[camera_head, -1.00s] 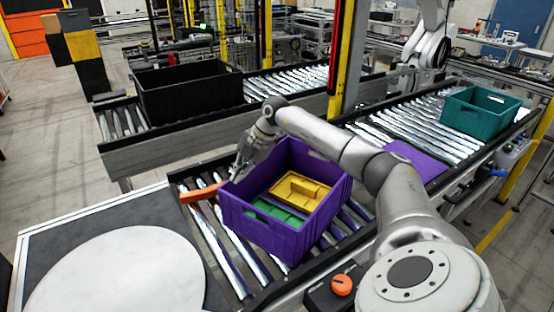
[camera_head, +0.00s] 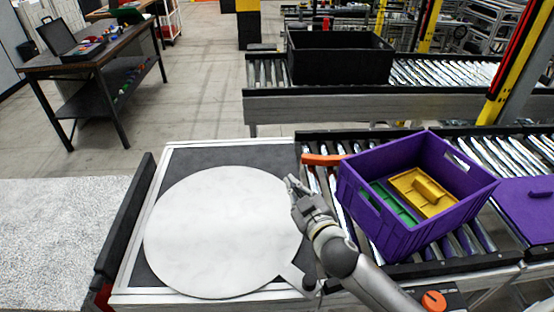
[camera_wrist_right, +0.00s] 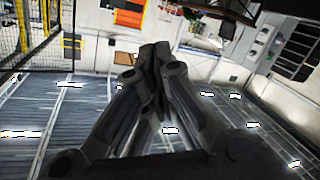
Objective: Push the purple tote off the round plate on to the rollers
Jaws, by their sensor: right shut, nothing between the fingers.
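The purple tote (camera_head: 405,225) stands on the rollers (camera_head: 345,215), turned at an angle, to the right of the round plate. Inside it lie a yellow part (camera_head: 428,190) and a green part (camera_head: 396,203). The round white plate (camera_head: 215,235) is bare. My right gripper (camera_head: 292,184) is over the plate's right edge, left of the tote and apart from it. Its fingers are together and empty; they also show closed in the right wrist view (camera_wrist_right: 155,52). My left gripper is not in view.
An orange bar (camera_head: 322,159) lies across the rollers at the tote's far left corner. A purple lid-like panel (camera_head: 528,205) lies right of the tote. An orange knob (camera_head: 433,301) is at the near edge. A black crate (camera_head: 340,60) stands on the far conveyor.

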